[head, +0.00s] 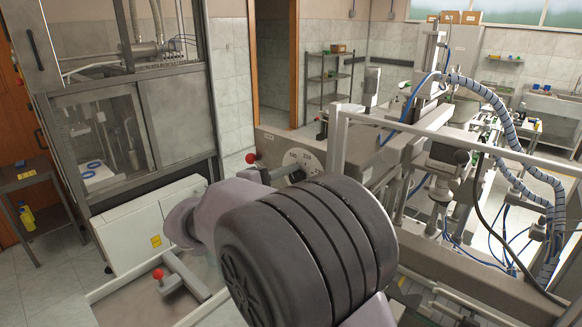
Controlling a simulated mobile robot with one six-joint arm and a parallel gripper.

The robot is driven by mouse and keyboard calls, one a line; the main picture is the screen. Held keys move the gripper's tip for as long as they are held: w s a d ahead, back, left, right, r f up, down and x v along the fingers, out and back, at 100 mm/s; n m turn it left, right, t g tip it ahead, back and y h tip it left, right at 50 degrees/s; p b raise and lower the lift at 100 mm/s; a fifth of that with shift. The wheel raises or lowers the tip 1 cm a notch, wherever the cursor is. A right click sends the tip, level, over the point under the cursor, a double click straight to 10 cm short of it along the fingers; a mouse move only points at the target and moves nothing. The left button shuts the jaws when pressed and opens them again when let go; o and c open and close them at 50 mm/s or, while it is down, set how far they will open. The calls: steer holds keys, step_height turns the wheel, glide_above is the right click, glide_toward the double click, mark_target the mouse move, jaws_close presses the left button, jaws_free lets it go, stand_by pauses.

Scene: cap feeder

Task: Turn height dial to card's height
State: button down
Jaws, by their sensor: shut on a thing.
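The height dial (302,157) is a pale round plate with dark numbers, on the side of the grey machine at the centre. A lever with a red ball (250,158) stands at its left. My gripper (283,173) is small and dark in this view, close against the dial's lower front. It is shut on the dial's handle, but the grip itself is mostly hidden by my arm. The lower part of the dial is covered too. The number set on the dial is too small to read. I cannot make out a card showing a height.
A second red-ball lever (158,273) rises from the frame at lower left. A white cabinet (150,222) with a yellow sticker stands left of my arm. The conveyor machine (430,135), with hoses and a metal frame, fills the right.

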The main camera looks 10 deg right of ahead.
steer(key=n+p, duration=0.4)
steer(key=p, duration=0.1)
steer(key=shift+r, duration=0.2)
steer(key=n+p, duration=0.4)
steer(key=shift+h, duration=0.3)
steer(key=n+p, duration=0.3)
steer(key=p, duration=0.1)
steer(key=shift+f, duration=0.15)
steer(key=shift+f+n+p, duration=0.15)
steer(key=shift+n+p, duration=1.05)
steer(key=shift+n, duration=0.3)
steer(key=shift+h, duration=0.3)
steer(key=c, duration=1)
jaws_free()
steer(key=shift+o, duration=0.2)
